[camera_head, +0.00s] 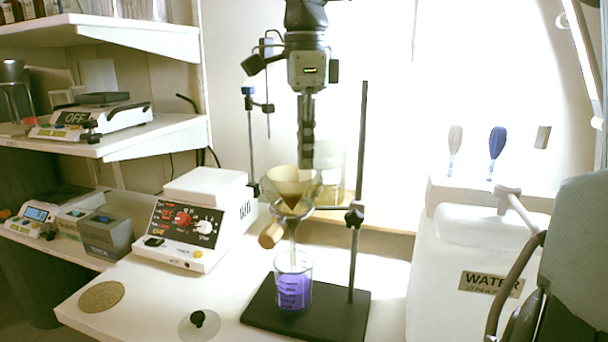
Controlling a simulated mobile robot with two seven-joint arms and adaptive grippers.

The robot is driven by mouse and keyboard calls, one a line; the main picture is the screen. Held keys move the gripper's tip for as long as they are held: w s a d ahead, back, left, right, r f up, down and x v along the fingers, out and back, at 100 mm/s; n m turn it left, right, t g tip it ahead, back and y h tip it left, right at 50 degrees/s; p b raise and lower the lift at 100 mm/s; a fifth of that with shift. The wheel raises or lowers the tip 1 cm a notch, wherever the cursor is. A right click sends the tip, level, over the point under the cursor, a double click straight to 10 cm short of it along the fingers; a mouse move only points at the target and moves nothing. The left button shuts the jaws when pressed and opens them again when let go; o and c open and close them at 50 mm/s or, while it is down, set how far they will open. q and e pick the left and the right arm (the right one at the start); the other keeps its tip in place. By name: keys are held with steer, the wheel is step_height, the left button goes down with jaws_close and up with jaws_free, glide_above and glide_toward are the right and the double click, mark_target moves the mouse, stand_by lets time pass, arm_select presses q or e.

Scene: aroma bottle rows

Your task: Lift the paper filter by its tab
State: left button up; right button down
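The paper filter (290,184) is a cream cone with a brownish lower part. It sits in the mouth of a clear glass funnel (293,212) on a stand. My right gripper (306,164) points straight down from above, with its dark fingertips at the filter's back rim. The fingers look like one narrow column from here, so I cannot tell whether they are closed on the tab. The tab itself is not distinct. Below the funnel, a glass beaker (294,287) holds purple liquid. My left gripper is not in view.
The stand's black base (335,316) and upright rod (358,210) are close to the funnel on the right. A white control box (190,232) stands to the left. A white container labelled WATER (450,250) is at the right. The white bench has free room at the front left.

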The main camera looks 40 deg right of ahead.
step_height(320, 180, up, 17)
steer(key=shift+f, duration=0.15)
stand_by(0.6)
steer(key=s+a, duration=0.3)
steer(key=a, duration=0.3)
steer(key=s+a, duration=0.4)
steer(key=a, duration=0.3)
steer(key=shift+a, duration=0.2)
stand_by(0.4)
